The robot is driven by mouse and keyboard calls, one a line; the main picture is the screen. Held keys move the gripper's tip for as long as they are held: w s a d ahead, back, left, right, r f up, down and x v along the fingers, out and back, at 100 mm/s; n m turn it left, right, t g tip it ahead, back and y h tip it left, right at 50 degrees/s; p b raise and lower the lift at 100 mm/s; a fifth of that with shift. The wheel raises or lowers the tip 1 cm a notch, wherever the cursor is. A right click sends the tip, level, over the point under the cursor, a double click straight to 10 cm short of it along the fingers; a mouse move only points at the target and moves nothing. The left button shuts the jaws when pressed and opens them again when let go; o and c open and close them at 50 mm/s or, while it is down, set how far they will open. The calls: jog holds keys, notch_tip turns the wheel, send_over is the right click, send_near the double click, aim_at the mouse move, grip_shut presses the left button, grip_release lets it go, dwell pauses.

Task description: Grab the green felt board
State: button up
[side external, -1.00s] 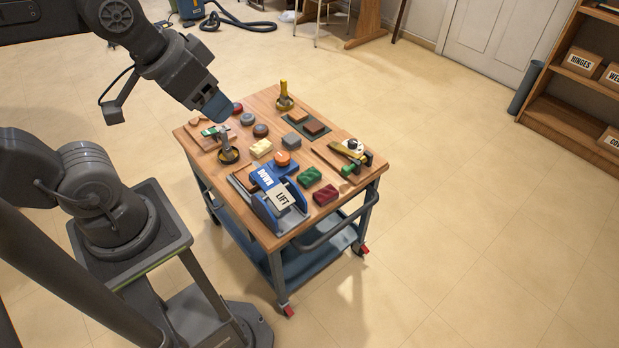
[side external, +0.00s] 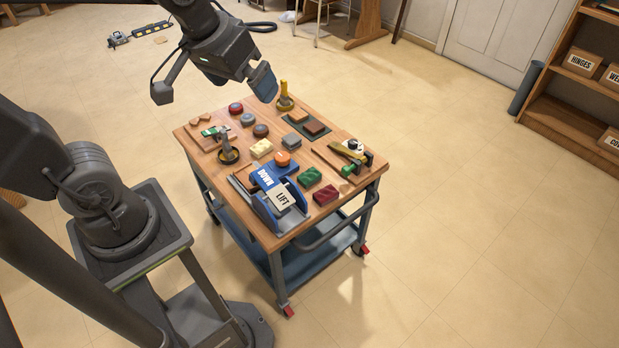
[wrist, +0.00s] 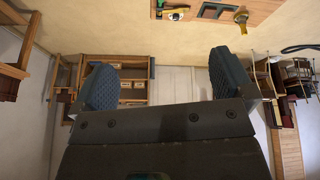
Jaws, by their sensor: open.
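The green felt board (side external: 297,124) is a thin dark green rectangle lying flat on the wooden top of the cart, towards the back right. A dark patch at the top of that view (wrist: 217,11) seems to be the board.
A yellow-handled tool (side external: 284,96) stands upright close to the board, below my gripper. A tray with a black-and-yellow tool (side external: 352,151) is to the right. Blue lever device (side external: 270,190), several blocks and round pucks crowd the front and left of the cart top.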

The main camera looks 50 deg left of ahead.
jog(key=w+a+f+n+g, duration=0.25)
jog(key=w+f+n, duration=0.3)
jog(key=w, duration=0.65)
jog(key=n+g+y, duration=0.1)
jog(key=n+g, duration=0.1)
jog(key=n, duration=0.7)
send_over(309, 175)
notch_tip(309, 175, down, 36)
jog(key=shift+d+f, duration=0.15)
jog(key=shift+f, duration=2.9)
jog(key=shift+c, duration=0.3)
jog(key=c, duration=0.8)
